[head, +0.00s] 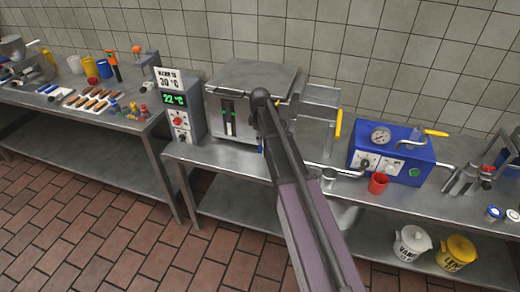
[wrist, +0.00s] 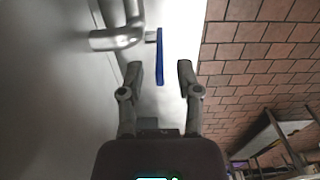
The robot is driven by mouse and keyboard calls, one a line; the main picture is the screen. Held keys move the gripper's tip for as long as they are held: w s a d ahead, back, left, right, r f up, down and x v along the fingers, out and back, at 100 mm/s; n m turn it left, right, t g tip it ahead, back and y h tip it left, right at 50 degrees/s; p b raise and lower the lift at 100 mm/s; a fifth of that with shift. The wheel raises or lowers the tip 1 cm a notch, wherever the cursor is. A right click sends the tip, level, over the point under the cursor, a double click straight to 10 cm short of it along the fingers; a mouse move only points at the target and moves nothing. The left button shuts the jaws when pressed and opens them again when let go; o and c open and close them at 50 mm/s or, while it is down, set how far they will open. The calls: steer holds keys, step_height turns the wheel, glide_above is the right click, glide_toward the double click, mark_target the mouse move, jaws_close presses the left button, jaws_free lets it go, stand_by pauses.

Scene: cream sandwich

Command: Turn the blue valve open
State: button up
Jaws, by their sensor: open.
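The blue valve handle (wrist: 160,50) is a thin blue bar in the wrist view, joined by a short stem to a bent grey metal pipe (wrist: 118,40). My gripper (wrist: 161,78) is open, and the near end of the blue handle shows between its two fingertips. There are visible gaps on both sides, and I cannot tell the depth between them. In the head view a small bit of the blue handle (head: 261,146) shows at the front of the steel box machine (head: 252,78). My arm hides most of it, and my gripper is hidden there too.
A grey control box (head: 176,116) with a sign stands left of the machine. A blue box with a gauge (head: 400,150) and a red cup (head: 378,184) stand to the right on the steel table (head: 300,157). Tiled floor lies open in front.

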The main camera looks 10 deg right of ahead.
mark_target(260, 153)
steer(key=shift+f+b, duration=1.65)
steer(key=shift+f, duration=0.25)
jaws_close()
